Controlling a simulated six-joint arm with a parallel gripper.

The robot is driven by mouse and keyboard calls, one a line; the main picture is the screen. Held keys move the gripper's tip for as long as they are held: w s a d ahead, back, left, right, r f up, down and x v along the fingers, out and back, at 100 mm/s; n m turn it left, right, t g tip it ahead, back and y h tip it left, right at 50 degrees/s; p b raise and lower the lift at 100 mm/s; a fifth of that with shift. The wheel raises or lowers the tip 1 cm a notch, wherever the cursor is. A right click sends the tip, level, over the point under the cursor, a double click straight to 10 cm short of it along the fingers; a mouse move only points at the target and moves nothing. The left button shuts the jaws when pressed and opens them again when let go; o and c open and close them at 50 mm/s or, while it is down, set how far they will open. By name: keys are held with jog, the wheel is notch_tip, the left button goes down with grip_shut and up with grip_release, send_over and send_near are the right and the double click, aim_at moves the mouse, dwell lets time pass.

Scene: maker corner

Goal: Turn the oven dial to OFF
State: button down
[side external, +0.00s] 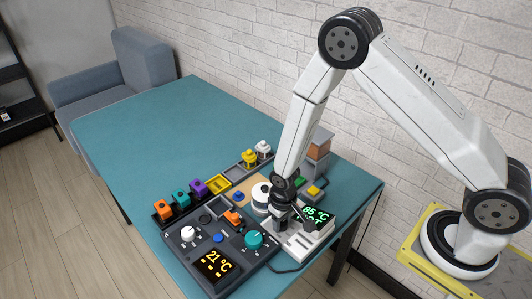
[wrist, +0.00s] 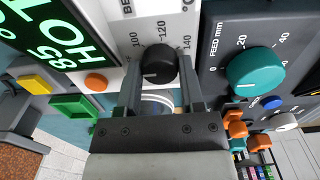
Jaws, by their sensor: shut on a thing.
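A black dial (wrist: 160,64) sits on a white panel (wrist: 130,25) in the wrist view. The visible scale around it reads 100, 120 and 140, with a partly cut-off label. A short pale mark shows on the dial's lower left. My gripper (wrist: 159,66) is shut on this dial, one finger on each side. In the side view my gripper (side external: 282,212) reaches down to the white panel (side external: 297,247) and hides the dial. The green display (side external: 317,214) beside it reads 85 °C and HOT.
A dark panel stands close by with a teal dial (side external: 255,240) marked FEED mm, a white dial (side external: 187,233) and an orange display (side external: 215,263). Orange (wrist: 96,82), yellow (wrist: 37,83) and green (wrist: 73,106) parts are near my gripper. The table's far left (side external: 150,120) is clear.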

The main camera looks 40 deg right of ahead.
jog(key=shift+c, duration=1.1)
grip_release()
jog(key=shift+m, duration=0.3)
jog(key=shift+s+m, duration=0.15)
jog(key=shift+m, duration=2.15)
jog(key=m, duration=0.5)
jog(key=r, duration=0.7)
jog(key=shift+w+r, duration=0.2)
jog(key=shift+r, duration=0.2)
jog(key=s+d+r+n+t, duration=0.1)
jog(key=s+d+r+n, duration=0.2)
jog(key=s+r+n, duration=0.1)
jog(key=s+d+r+n+t, duration=0.1)
jog(key=s+d+r+n, duration=0.3)
jog(key=r, duration=0.5)
jog(key=shift+r+n+t, duration=0.3)
jog(key=shift+n, duration=0.7)
